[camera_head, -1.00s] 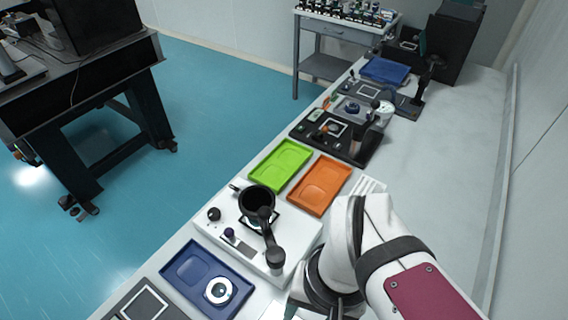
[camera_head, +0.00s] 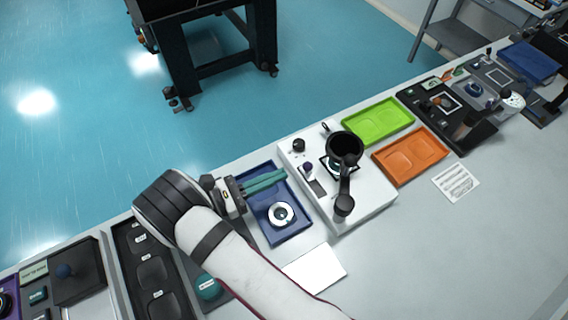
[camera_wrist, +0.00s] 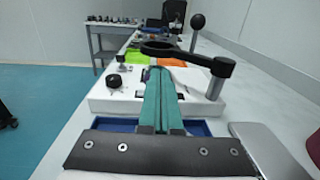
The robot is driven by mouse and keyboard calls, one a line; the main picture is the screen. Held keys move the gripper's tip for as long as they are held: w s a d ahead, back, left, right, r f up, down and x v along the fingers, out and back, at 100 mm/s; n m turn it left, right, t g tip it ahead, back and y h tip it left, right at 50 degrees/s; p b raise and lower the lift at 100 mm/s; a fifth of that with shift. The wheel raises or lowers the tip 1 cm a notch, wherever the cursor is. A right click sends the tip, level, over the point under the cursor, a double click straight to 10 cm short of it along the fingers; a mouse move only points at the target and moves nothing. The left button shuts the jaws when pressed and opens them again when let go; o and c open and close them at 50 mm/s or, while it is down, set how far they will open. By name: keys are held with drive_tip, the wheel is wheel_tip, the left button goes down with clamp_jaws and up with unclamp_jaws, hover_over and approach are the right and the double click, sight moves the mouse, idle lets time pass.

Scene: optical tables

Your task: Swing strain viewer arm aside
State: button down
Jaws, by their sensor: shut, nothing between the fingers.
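The strain viewer is a white box (camera_head: 375,200) with a black ring head on an arm (camera_head: 345,180) that runs from a post near the box's front edge to over a small dark-framed window. In the wrist view the ring (camera_wrist: 160,48) and its arm reach left from the post (camera_wrist: 217,78) at the right. My gripper (camera_head: 284,177) has teal fingers, shut and empty, above the blue tray left of the viewer. In the wrist view the fingers (camera_wrist: 160,75) point toward the viewer, below the ring in the picture. I cannot tell whether they touch the box.
The blue tray (camera_head: 296,236) holds a white round disc (camera_head: 281,214). A green tray (camera_head: 378,122) and an orange tray (camera_head: 410,160) lie right of the viewer, with a printed card (camera_head: 456,183) nearby. Black knobs (camera_head: 298,145) stand on the box.

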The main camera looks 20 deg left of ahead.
approach(338, 155)
drive_tip(key=x, duration=0.3)
drive_tip(key=w+a+x, duration=0.1)
drive_tip(key=x, duration=0.1)
drive_tip(key=shift+w+d, duration=0.1)
drive_tip(key=shift+d, duration=0.1)
drive_tip(key=d, duration=0.1)
drive_tip(key=w+d+m+g+h, duration=0.1)
drive_tip(key=w+d+g, duration=0.1)
drive_tip(key=shift+d+m+h, duration=0.3)
drive_tip(key=shift+d, duration=0.05)
drive_tip(key=shift+w+d, duration=0.15)
drive_tip(key=shift+d, duration=0.25)
drive_tip(key=shift+a, duration=0.1)
